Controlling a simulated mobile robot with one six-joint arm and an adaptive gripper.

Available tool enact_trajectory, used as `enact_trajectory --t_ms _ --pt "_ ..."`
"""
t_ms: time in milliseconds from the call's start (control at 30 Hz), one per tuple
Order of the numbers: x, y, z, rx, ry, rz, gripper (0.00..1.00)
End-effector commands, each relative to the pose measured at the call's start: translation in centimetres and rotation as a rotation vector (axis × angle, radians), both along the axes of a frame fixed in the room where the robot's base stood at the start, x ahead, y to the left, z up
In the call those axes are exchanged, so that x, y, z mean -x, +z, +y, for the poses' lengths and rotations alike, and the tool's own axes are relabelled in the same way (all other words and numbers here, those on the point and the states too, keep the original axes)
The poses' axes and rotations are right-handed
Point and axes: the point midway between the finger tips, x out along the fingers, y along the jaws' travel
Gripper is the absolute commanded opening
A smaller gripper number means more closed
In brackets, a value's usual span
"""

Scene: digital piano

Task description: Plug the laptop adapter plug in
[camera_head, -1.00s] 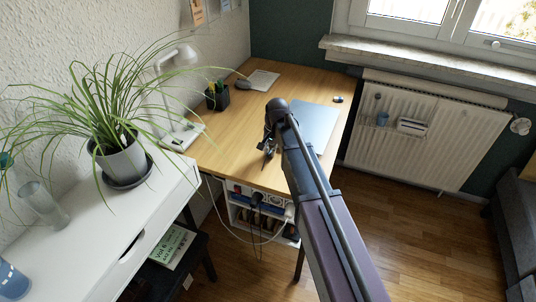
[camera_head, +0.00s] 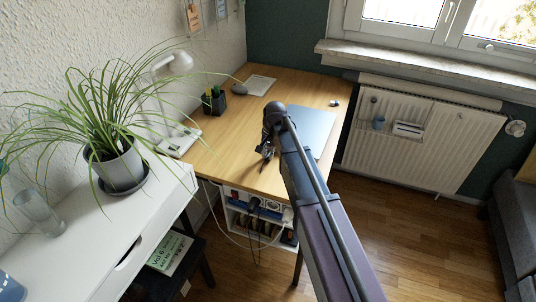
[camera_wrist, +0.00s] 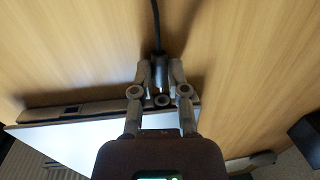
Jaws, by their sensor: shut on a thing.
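My gripper (camera_head: 266,158) is above the front part of the wooden desk. In the wrist view my gripper (camera_wrist: 160,72) is shut on a dark cylindrical plug (camera_wrist: 159,66), with one finger on each side. A black cable (camera_wrist: 156,22) runs from the plug toward the top of that view. A power strip (camera_head: 272,205) with white sockets is below the desk's front edge, lower than my gripper. A black plug and a white plug appear to sit at it. A flat silver laptop (camera_head: 318,122) lies on the desk, partly behind my arm.
The wooden desk (camera_head: 225,150) has clear room left of my gripper. A white cabinet (camera_head: 80,240) with a potted plant (camera_head: 118,165) is at the left. Loose cables hang below the desk.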

Motion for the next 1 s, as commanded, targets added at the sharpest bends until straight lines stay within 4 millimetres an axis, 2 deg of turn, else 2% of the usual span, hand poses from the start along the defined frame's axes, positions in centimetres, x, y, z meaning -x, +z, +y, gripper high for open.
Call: enact_trajectory --t_ms 1000 --pt "-1.3 0.0 -0.5 0.0 0.0 0.0 0.01"
